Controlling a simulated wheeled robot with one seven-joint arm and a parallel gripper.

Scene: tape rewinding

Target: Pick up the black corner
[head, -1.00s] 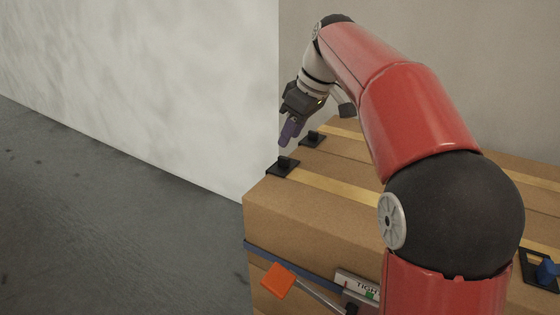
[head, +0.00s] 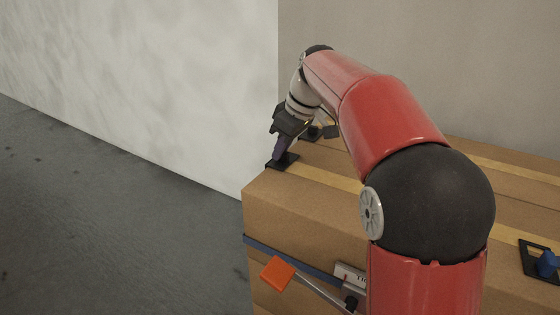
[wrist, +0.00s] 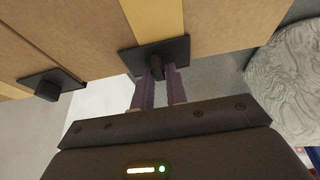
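A black corner (head: 289,161) with an upright knob sits at the near left edge of the box top, at the end of a yellow tape strip. In the wrist view the same corner (wrist: 131,60) lies flat on the box edge. My gripper (head: 279,157) points down at it with purple fingers. In the wrist view my gripper's fingers (wrist: 159,76) are apart, one on each side of the knob. I cannot see whether they touch it. A second black corner (head: 316,136) sits farther back on the box; it also shows in the wrist view (wrist: 52,84).
Another black corner with a blue part (head: 546,263) is at the right. A pale wall (head: 180,80) stands behind; bare grey floor lies left.

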